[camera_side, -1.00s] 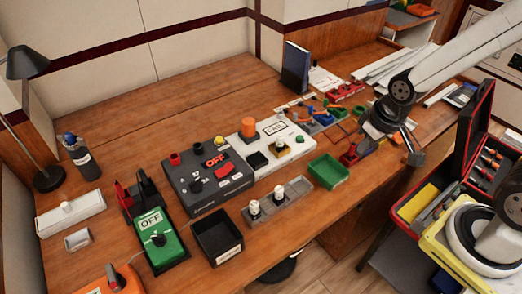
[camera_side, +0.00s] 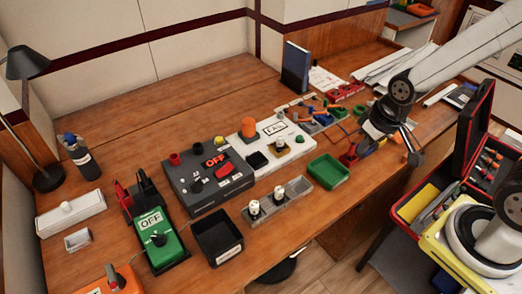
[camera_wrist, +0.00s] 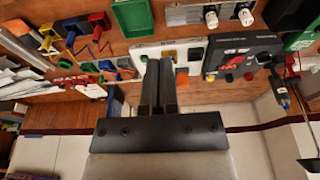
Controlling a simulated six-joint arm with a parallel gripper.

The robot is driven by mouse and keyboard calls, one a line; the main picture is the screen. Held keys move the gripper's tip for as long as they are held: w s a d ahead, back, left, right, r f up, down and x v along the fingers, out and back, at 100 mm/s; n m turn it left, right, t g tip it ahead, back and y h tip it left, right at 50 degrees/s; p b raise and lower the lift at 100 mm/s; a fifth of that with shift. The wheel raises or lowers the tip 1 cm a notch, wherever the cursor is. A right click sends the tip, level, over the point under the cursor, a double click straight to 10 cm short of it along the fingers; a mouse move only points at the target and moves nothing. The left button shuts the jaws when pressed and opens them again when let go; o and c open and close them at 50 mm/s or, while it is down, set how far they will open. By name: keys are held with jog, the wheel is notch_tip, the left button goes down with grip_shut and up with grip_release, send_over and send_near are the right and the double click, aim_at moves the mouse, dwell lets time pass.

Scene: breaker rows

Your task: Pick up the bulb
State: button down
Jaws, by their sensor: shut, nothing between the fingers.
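Two small white bulb-like pieces, a left one (camera_side: 254,208) and a right one (camera_side: 279,195), stand upright in a grey compartment tray (camera_side: 298,187) at the front of the bench. They also show at the top of the wrist view, as one piece (camera_wrist: 211,18) and another (camera_wrist: 246,14). I cannot tell which is the bulb. My gripper (camera_wrist: 159,64) is shut and empty, its dark fingers together. In the wrist view it overlaps the white test box (camera_wrist: 190,48), apart from the pieces. In the side view, my arm is right of the tray, and its fingertips are hard to make out.
A green bin (camera_side: 328,171) is right of the tray, and a black bin (camera_side: 217,238) is to its left. A dark box marked OFF (camera_side: 208,178) and a white box marked FAIL (camera_side: 300,138) stand behind. A green meter (camera_side: 160,240) is at left. Bare wood lies along the back.

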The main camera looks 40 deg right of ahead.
aim_at(280, 143)
jog(key=shift+c, duration=1.4)
grip_release()
jog(key=shift+w, duration=0.1)
jog(key=w+d+f+n+t, duration=0.2)
jog(key=w+d+t, duration=0.1)
jog(key=w, duration=0.6)
jog(key=w+d+f+n+t, duration=0.2)
jog(key=w+d, duration=0.1)
jog(key=w, duration=0.6)
jog(key=shift+w+a+f+n+t+y, duration=0.15)
jog(key=shift+w+a+f+n+y, duration=0.75)
jog(key=shift+w+f+y, duration=1.1)
jog(key=shift+w+a+f+n+t+y, duration=0.2)
jog(key=shift+w+a+f+n+y, duration=0.65)
jog(key=shift+f, duration=2)
jog(key=shift+w+a+f+n+t+y, duration=0.15)
jog(key=shift+w+a+f+n+y, duration=0.7)
jog(key=shift+w+f+y, duration=1.15)
jog(key=shift+s+f+h, duration=0.4)
jog(key=shift+f+h, duration=0.05)
jog(key=shift+h, duration=0.1)
